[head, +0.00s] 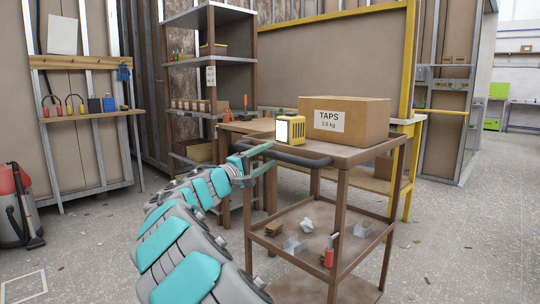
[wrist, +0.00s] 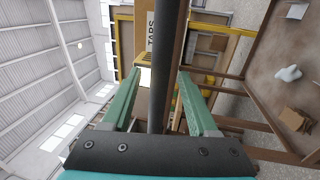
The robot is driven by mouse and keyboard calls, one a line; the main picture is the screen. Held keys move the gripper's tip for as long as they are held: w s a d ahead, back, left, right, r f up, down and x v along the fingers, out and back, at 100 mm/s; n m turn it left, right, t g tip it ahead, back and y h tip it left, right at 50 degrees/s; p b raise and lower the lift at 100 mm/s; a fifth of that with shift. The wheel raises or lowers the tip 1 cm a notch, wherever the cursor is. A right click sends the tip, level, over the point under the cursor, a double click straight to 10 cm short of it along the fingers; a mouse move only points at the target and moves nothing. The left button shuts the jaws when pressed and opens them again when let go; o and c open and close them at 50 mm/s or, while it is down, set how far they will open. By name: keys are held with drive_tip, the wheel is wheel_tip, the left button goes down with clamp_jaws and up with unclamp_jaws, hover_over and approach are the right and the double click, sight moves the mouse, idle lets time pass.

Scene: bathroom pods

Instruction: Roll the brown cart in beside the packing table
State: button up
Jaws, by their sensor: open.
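The brown cart (head: 368,153) stands right of centre in the head view, with a top shelf and a lower tray. Its dark push handle (head: 292,158) sticks out on the left side. My gripper (head: 268,157) is at the handle's left end. In the wrist view the handle (wrist: 168,60) runs between the two green fingers of my gripper (wrist: 159,78), which are open, with a gap on each side. A wooden table (head: 238,127), apparently the packing table, stands behind the cart, partly hidden by it.
A TAPS carton (head: 365,120) and a yellow device (head: 291,130) stand on the cart's top. Small items, including a red bottle (head: 328,256), lie on its lower tray. A shelf rack (head: 212,61) stands behind. A red-and-grey machine (head: 14,205) is at far left. The floor at right is mostly open.

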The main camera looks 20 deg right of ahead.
drive_tip(key=shift+x, duration=0.8)
drive_tip(key=shift+c, duration=0.2)
clamp_jaws()
idle(0.7)
